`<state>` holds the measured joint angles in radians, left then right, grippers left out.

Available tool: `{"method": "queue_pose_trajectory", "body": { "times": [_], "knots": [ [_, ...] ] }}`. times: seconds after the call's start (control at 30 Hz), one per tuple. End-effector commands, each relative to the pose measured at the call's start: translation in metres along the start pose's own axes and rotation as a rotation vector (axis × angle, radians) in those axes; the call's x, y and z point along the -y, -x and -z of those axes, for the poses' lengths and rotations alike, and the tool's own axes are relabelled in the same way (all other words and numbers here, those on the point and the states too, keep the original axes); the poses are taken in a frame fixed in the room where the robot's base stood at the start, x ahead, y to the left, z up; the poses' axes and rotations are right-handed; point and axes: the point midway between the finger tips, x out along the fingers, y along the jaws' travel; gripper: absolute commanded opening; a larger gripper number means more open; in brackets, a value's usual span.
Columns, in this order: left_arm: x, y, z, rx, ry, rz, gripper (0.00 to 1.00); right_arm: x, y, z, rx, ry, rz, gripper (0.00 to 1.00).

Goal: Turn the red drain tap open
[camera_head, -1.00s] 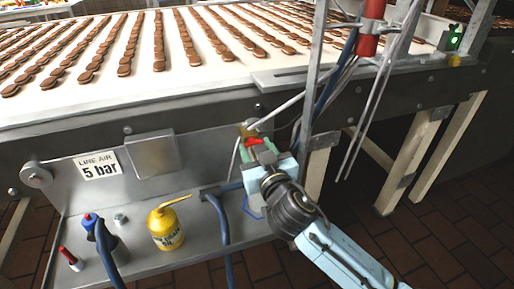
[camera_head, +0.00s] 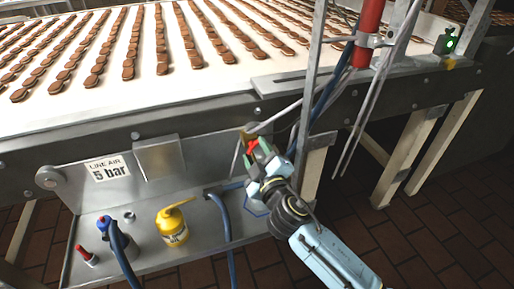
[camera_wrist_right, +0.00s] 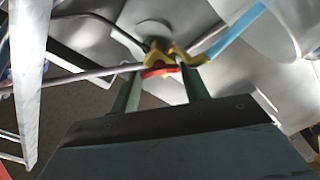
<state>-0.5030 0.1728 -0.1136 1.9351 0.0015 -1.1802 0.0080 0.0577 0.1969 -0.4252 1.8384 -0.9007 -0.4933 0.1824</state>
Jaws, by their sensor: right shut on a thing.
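The red drain tap (camera_head: 251,146) is a small red lever on a brass fitting (camera_head: 248,133) at the machine's front panel, below the belt edge. My right gripper (camera_head: 257,152) reaches up to it from the lower right and is shut on the red lever. In the right wrist view the red lever (camera_wrist_right: 160,71) lies between the two green fingers (camera_wrist_right: 160,85), with the brass body (camera_wrist_right: 165,52) just beyond. The fingers partly hide the lever in the head view. My left gripper is not in view.
A grey upright post (camera_head: 309,90) and hanging cables stand just right of the tap. On the lower shelf are a yellow oil can (camera_head: 172,228), a blue hose (camera_head: 219,220) and a red marker (camera_head: 86,256). Biscuits in rows lie on the belt (camera_head: 215,85) above.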

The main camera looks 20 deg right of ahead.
Motion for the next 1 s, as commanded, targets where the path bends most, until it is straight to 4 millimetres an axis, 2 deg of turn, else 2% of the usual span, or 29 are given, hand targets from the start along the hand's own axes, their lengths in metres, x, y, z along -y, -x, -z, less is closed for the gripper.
{"method": "queue_pose_trajectory", "body": {
  "times": [0.3,0.6,1.0],
  "knots": [
    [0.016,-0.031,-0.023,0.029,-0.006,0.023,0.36,-0.002,0.0,0.002,-0.001,0.3,-0.001,0.23],
    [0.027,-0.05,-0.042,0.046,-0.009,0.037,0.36,-0.001,0.0,0.002,-0.002,0.536,-0.001,0.23],
    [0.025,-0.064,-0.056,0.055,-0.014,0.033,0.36,0.0,0.0,0.001,-0.003,0.694,-0.002,0.23]
  ]
}}
